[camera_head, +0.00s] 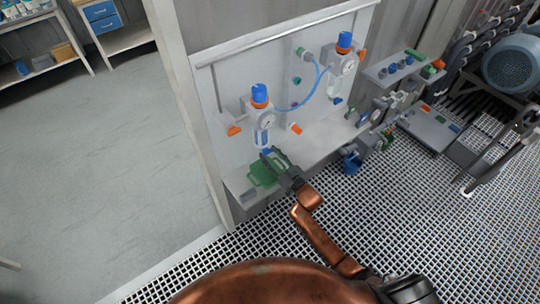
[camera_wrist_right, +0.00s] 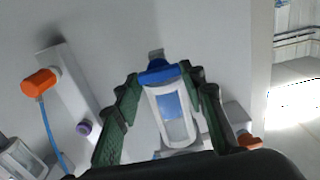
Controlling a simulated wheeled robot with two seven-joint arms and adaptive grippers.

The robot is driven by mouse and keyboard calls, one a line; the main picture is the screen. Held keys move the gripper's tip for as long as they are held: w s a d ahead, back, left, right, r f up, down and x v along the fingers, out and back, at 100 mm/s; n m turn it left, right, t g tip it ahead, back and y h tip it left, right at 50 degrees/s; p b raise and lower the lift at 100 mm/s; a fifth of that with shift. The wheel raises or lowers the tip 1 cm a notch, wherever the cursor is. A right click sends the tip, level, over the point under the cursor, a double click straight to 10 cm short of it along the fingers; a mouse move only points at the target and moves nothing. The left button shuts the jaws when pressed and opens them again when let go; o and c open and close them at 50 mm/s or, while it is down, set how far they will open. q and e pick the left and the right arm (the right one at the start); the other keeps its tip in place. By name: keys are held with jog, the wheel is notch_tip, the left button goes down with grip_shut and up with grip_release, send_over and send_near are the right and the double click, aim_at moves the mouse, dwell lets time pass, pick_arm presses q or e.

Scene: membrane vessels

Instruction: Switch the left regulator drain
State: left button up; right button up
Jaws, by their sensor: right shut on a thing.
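The left regulator (camera_head: 267,121) is on the wall panel, with a blue knob on top, a round gauge and a clear bowl below. Its blue drain is at the bottom of the bowl, mostly hidden by my gripper in the head view. In the right wrist view the drain (camera_wrist_right: 158,72) shows as a blue cap at the end of the clear bowl (camera_wrist_right: 172,112), upside down. My right gripper (camera_wrist_right: 160,72) has its dark green fingers on both sides of the drain, shut on it. In the head view the right gripper (camera_head: 268,156) is just below the bowl. My left gripper is not in view.
A second regulator (camera_head: 346,62) hangs to the right on the panel, joined by a blue hose (camera_head: 307,97). Orange handles (camera_head: 234,130) flank the left regulator. Open grating (camera_head: 400,200) lies in front.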

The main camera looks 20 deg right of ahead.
jog(key=c, duration=0.4)
jog(key=shift+n, duration=0.4)
jog(key=n, duration=0.6)
jog(key=shift+s+a+f+n+b, duration=0.1)
jog(key=shift+a+f+n+b, duration=0.05)
jog(key=shift+n+b, duration=0.15)
jog(key=shift+a+f+n+b, duration=0.1)
jog(key=shift+n+b, duration=0.6)
jog(key=shift+n, duration=1.4)
jog(key=shift+f+n+b, duration=0.1)
jog(key=shift+n+b, duration=0.6)
jog(key=shift+n, duration=1.4)
jog(key=o, duration=1.2)
jog(key=shift+r, duration=0.1)
